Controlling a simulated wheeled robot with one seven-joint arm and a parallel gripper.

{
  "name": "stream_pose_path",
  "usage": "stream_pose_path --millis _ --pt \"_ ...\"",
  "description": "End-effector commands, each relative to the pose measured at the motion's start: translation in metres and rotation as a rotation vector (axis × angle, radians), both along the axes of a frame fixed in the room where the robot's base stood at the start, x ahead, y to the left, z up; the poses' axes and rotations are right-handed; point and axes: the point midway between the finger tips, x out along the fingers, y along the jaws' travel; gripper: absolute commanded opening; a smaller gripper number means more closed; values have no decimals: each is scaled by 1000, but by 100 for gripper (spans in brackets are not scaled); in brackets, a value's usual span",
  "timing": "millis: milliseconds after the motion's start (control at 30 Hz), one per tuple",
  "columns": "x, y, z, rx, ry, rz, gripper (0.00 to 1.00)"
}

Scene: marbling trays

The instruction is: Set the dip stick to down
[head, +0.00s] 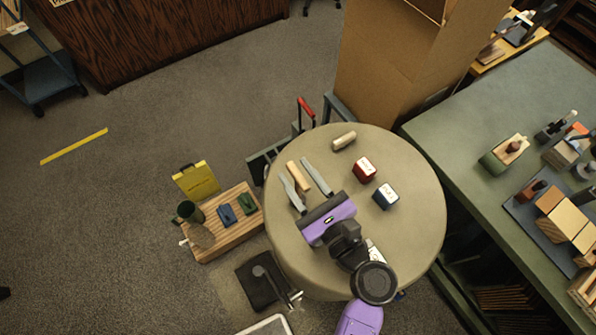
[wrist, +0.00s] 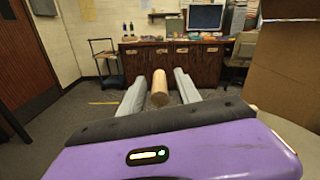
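A pale wooden stick (head: 298,176) is between the two fingers of my gripper (head: 304,183) over the round table's (head: 415,235) left part. It points roughly along the fingers. In the wrist view the stick (wrist: 160,88) shows with a narrow gap to each finger of the gripper (wrist: 159,90), so the gripper looks open around it. Whether the stick rests on the tabletop or stands off it is not clear. A second short wooden cylinder (head: 344,140) lies near the table's far edge. Neither is labelled as the dip stick.
A red-and-white block (head: 365,168) and a blue-and-white block (head: 385,196) stand right of my gripper. A small pale item is partly hidden by my arm.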

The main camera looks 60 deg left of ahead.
Motion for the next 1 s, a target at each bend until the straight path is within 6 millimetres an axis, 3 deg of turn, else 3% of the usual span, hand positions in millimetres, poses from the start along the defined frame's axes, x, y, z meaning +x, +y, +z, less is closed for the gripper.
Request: stream_pose_path --millis 267,467,1000 --pt "0 1 0 0 -1 0 38" --pt "0 1 0 0 -1 0 0" --pt "0 1 0 0 -1 0 0"
